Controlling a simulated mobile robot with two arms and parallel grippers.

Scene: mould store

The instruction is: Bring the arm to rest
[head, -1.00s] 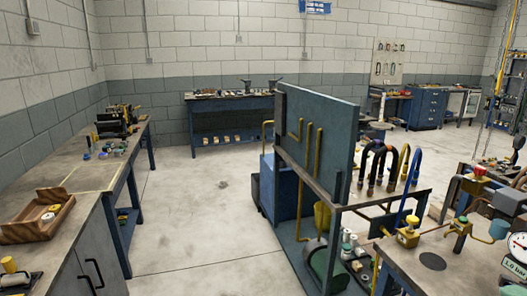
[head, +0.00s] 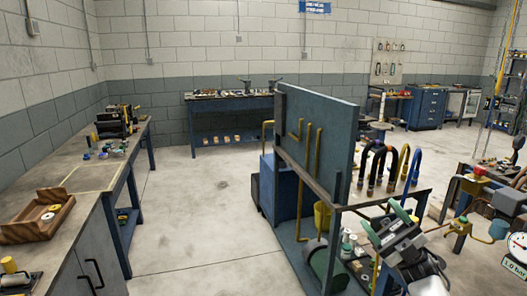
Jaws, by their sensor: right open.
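My right gripper (head: 384,218) shows at the lower right of the head view. It is dark and grey with green fingertips, which stand apart with nothing seen between them. It points up and to the left, in front of the near bench with the pipework, and hides part of that bench. I cannot tell how high it is above the bench. My left gripper is not in view.
A blue upright panel (head: 325,140) on a cart stands left of my right gripper. Curved hoses (head: 388,168) stand behind it. A pressure gauge (head: 519,246) and red-topped valve (head: 479,171) are to the right. The floor (head: 200,220) left of the cart is clear.

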